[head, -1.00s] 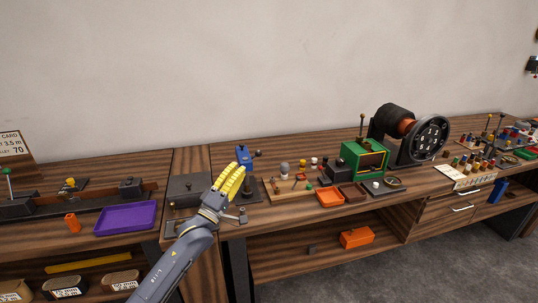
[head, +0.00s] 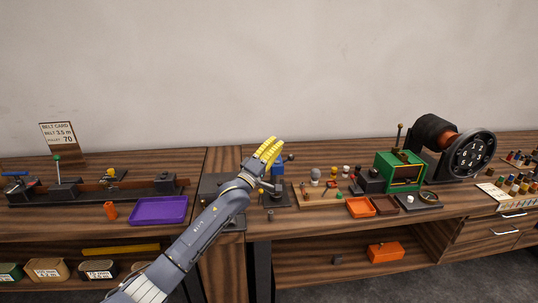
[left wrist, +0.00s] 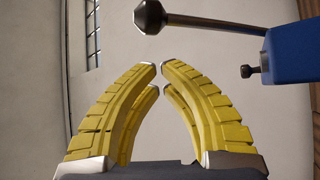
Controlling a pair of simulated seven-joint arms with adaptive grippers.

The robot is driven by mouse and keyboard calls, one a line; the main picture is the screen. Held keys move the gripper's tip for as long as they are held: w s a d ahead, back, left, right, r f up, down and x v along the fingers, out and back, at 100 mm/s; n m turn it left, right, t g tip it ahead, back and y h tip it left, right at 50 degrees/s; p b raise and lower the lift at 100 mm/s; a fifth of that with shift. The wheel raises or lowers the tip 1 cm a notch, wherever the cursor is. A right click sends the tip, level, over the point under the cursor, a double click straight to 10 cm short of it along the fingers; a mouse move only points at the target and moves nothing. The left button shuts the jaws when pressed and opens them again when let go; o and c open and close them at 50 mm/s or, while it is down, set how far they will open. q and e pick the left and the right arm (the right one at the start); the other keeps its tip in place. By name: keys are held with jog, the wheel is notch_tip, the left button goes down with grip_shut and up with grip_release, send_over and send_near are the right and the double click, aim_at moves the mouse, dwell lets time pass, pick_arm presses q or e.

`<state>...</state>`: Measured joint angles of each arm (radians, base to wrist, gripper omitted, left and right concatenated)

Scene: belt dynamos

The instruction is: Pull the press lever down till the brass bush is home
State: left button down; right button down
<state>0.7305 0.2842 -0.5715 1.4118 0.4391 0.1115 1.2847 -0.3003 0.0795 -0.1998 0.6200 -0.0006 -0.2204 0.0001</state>
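The blue press (head: 278,165) stands on a dark base on the bench, partly behind my left gripper. Its lever ends in a dark ball knob (head: 291,157) to the right. In the left wrist view the knob (left wrist: 150,17) and rod show at the top, running to the blue press head (left wrist: 292,48). My left gripper (head: 273,142) has yellow fingers raised in front of the press top. Its fingertips (left wrist: 160,66) nearly meet, with nothing between them, and the knob is beyond them, apart. I cannot make out the brass bush. My right gripper is not in view.
A purple tray (head: 158,210) lies to the left. Right of the press are a wooden board with small knobs (head: 316,197), an orange tray (head: 360,207), a green-framed machine (head: 400,172) and a black wheel (head: 470,154). The space above the bench is clear.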

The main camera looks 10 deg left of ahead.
pick_arm(q)
jog(key=shift+s+d+f, duration=0.35)
jog(key=shift+d, duration=0.3)
jog(key=shift+s+d+f, duration=0.35)
jog(key=shift+d, duration=0.25)
